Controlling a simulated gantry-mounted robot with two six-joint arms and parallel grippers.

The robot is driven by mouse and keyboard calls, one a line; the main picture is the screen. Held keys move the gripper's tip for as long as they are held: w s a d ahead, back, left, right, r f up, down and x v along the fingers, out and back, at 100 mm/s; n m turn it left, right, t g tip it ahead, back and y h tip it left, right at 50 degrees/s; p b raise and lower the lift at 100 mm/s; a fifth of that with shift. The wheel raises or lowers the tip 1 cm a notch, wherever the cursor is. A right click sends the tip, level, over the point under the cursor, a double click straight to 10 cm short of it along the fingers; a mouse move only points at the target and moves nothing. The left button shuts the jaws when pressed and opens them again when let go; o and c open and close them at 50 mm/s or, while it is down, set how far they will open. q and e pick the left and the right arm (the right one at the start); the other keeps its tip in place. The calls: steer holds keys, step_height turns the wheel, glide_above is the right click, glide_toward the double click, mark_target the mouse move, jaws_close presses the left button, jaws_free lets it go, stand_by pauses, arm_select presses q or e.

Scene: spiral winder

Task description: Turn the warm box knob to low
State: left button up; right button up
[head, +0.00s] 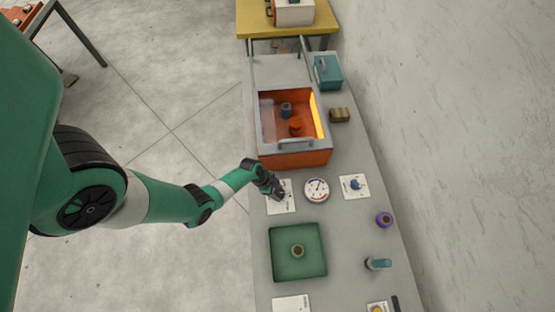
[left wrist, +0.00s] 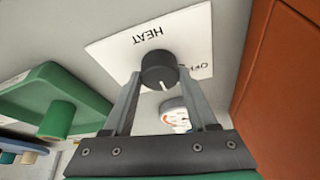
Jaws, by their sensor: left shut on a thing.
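My left gripper (head: 276,192) reaches down to the white panel (head: 284,207) in front of the orange warm box (head: 296,160). In the left wrist view its two fingers stand on either side of the round dark knob (left wrist: 158,69) and are shut on it. The knob has a white pointer mark that points toward the bottom of that picture. The panel reads HEAT upside down, with a further label partly hidden behind the right finger. In the head view the gripper hides the knob. My right gripper is not in view.
A round dial gauge (head: 317,190) and a white card with a blue knob (head: 356,185) lie to the right. A green tray (head: 277,268) is nearer, with a small object in it. A purple ring (head: 384,219) and a teal cylinder (head: 380,264) are at the right. The wall borders the bench.

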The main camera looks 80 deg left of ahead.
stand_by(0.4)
arm_select(q)
steer(key=o, duration=1.4)
steer(key=shift+c, duration=0.2)
steer(key=p+v, duration=1.1)
steer(key=p, duration=0.1)
steer(key=shift+r, duration=0.35)
steer(key=shift+s, duration=0.15)
